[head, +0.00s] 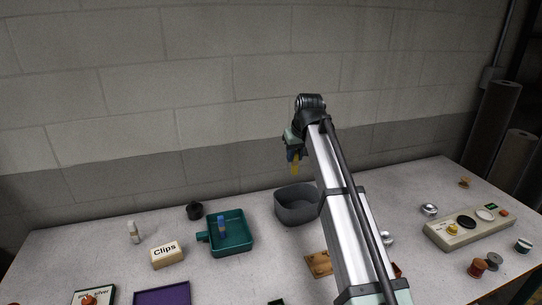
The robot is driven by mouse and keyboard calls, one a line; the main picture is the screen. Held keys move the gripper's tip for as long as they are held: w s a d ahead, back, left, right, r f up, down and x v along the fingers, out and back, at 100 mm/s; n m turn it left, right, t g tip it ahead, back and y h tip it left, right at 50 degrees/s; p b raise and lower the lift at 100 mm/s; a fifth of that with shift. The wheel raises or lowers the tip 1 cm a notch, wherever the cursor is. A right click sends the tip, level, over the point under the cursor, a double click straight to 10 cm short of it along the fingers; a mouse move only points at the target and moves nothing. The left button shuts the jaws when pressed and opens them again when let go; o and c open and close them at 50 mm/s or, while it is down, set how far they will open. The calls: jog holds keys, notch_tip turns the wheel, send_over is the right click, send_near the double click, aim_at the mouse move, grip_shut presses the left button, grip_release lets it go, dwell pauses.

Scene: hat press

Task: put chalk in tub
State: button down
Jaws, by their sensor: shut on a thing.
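My gripper (293,157) is raised above the table, near the wall. It is shut on a small yellow piece (295,168), which looks like the chalk and hangs downward. The grey tub (297,213) stands on the table below the gripper, apart from the held piece. The tub's right side is partly hidden by my arm, and its inside shows only in part.
A teal tray (240,247) with a small blue item (222,224) stands left of the tub. A beige device (467,227) stands at right.

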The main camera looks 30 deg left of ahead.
notch_tip(320, 180, down, 11)
jog(key=d, duration=0.1)
jog(key=shift+w+d, duration=0.3)
jog(key=shift+d, duration=0.05)
dwell(0.7)
jog(key=shift+r, duration=0.1)
jog(key=c, duration=0.8)
grip_release()
jog(key=shift+c, duration=0.2)
